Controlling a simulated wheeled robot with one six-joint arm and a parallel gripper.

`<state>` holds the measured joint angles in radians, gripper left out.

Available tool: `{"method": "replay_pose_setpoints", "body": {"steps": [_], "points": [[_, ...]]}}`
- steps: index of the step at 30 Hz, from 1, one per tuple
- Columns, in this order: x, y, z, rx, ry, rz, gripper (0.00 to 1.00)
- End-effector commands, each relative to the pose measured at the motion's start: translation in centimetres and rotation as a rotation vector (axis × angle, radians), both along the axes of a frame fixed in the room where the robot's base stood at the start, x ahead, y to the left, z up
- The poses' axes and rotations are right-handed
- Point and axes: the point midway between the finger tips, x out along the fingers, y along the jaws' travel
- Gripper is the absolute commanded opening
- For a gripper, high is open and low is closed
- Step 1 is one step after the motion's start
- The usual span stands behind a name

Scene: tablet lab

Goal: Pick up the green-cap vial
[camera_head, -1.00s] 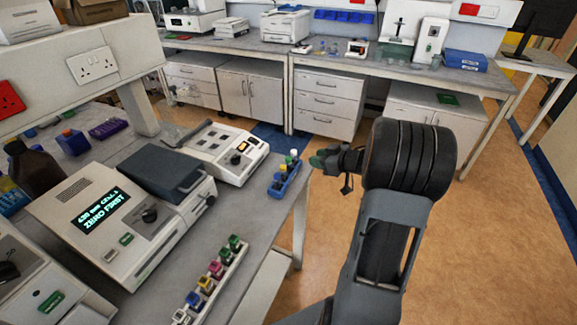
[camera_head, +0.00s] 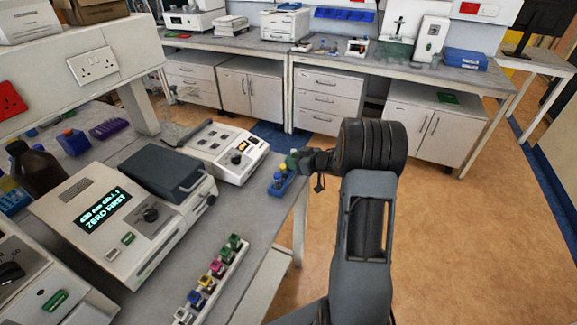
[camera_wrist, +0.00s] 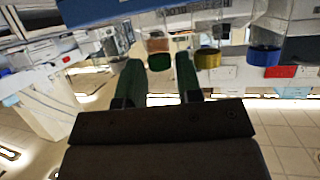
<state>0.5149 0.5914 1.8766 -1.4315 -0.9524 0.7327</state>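The green-cap vial shows in the wrist view, its green cap (camera_wrist: 160,62) lying between and just ahead of my fingertips; the view looks upside down. My gripper (camera_wrist: 159,78) is open, with a green finger on each side and a gap between. In the head view my gripper (camera_head: 294,159) is at the right end of the small blue rack (camera_head: 277,190). There its green tips and the green cap cannot be told apart. I cannot tell whether either finger touches the vial.
A yellow-cap vial (camera_wrist: 208,58) and a blue-cap vial (camera_wrist: 263,56) stand beside the green one. A white instrument (camera_head: 232,160) is left of the rack. A white strip of coloured-cap items (camera_head: 215,280) lies nearer. The bench's right edge is close to the rack; floor lies beyond.

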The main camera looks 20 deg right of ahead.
Motion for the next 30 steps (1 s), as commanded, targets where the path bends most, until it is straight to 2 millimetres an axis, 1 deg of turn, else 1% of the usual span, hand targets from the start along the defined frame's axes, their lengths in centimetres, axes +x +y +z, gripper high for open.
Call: {"method": "replay_pose_setpoints", "body": {"steps": [3,6,9,16,25,30], "points": [[1.3,0.8,-0.6,0.0,0.001,0.003,0.33],[2.0,1.2,-0.9,-0.001,0.0,0.0,0.33],[2.3,1.4,-1.2,-0.001,0.001,0.001,0.33],[2.3,1.4,-1.2,0.0,0.0,0.0,0.33],[2.3,1.4,-1.2,0.0,0.0,-0.001,0.04],[2.3,1.4,-1.2,0.0,0.0,-0.001,0.03]]}}
